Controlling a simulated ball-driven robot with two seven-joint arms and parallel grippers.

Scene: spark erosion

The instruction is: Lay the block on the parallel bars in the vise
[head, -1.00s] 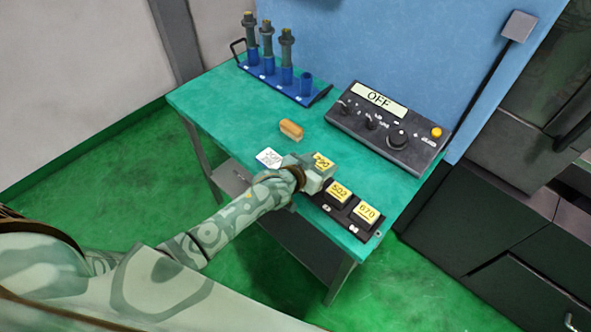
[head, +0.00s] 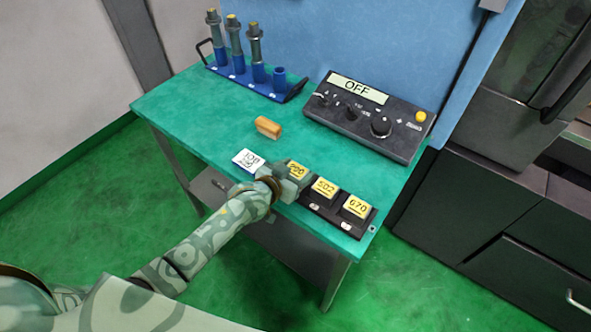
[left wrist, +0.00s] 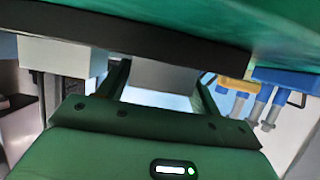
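The grey block with a yellow label (head: 297,170) is at the left end of the black tray (head: 345,224), in line with the blocks marked 502 (head: 325,187) and 670 (head: 356,207). My left gripper (head: 291,180) is at this block. In the left wrist view the fingers (left wrist: 163,92) stand on both sides of the grey block (left wrist: 165,75), close against it. I cannot tell whether its underside touches the tray. The vise and the parallel bars are not in view. My right gripper is not in view.
A white job card (head: 248,160) and a wooden brush-like piece (head: 268,127) lie on the green table (head: 190,118). A control box reading OFF (head: 365,118) and a blue rack (head: 255,82) with several holders stand behind.

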